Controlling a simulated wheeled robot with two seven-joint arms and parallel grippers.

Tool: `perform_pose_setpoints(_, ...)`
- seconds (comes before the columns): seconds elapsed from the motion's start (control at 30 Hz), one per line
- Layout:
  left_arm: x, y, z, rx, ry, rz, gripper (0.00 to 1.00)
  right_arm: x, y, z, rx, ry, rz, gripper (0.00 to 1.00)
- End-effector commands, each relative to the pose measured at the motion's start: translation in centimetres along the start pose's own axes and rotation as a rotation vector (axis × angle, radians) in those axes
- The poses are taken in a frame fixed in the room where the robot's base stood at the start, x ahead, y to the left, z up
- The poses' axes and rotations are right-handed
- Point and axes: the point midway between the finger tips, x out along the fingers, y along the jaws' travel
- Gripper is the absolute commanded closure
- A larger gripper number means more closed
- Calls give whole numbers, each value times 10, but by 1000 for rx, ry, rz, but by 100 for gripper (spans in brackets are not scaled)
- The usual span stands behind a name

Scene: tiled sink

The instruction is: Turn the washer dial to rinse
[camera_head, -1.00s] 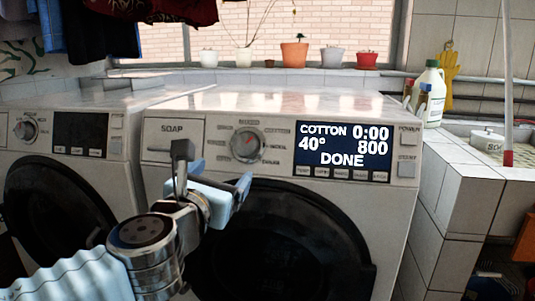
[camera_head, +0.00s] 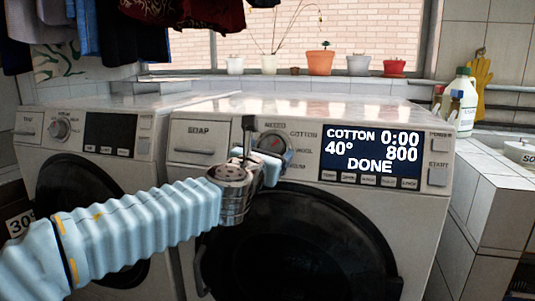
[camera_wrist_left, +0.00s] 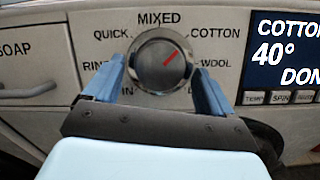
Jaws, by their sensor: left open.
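The washer dial (camera_head: 274,141) is a round silver knob on the front washer's panel, partly hidden behind my left gripper (camera_head: 270,162) in the head view. In the left wrist view the dial (camera_wrist_left: 158,62) shows a red mark pointing up and right, towards COTTON. My left gripper (camera_wrist_left: 157,74) is open, with one blue finger on each side of the dial's lower half. Whether the fingers touch it is unclear. The rinse label (camera_wrist_left: 94,67) at the dial's left is partly covered by a finger. The display (camera_head: 372,156) reads COTTON, 0:00, 40°, 800, DONE.
A soap drawer (camera_head: 199,142) is left of the dial. The dark round door (camera_head: 300,245) is below. A second washer (camera_head: 85,150) stands at the left. Bottles (camera_head: 460,105) stand on the tiled ledge at the right.

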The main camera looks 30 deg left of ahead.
Motion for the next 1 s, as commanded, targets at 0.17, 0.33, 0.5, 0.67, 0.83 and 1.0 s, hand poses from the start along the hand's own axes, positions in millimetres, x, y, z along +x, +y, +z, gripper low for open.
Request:
perform_pose_setpoints(0.17,0,0,0,0,0,0,23,0,0,0,0,0,0,57)
perform_pose_setpoints(0.33,0,0,0,0,0,0,49,0,0,0,0,0,0,57)
perform_pose_setpoints(0.5,0,0,0,0,0,0,71,0,0,0,0,0,0,57)
perform_pose_setpoints(0.67,0,0,-1,-9,1,3,71,1,0,0,0,0,0,57)
perform_pose_setpoints(0.83,0,-1,-2,-56,5,19,71,4,2,0,0,0,0,57)
perform_pose_setpoints(1.0,0,-2,-2,-152,12,52,71,11,3,0,0,-1,-1,57)
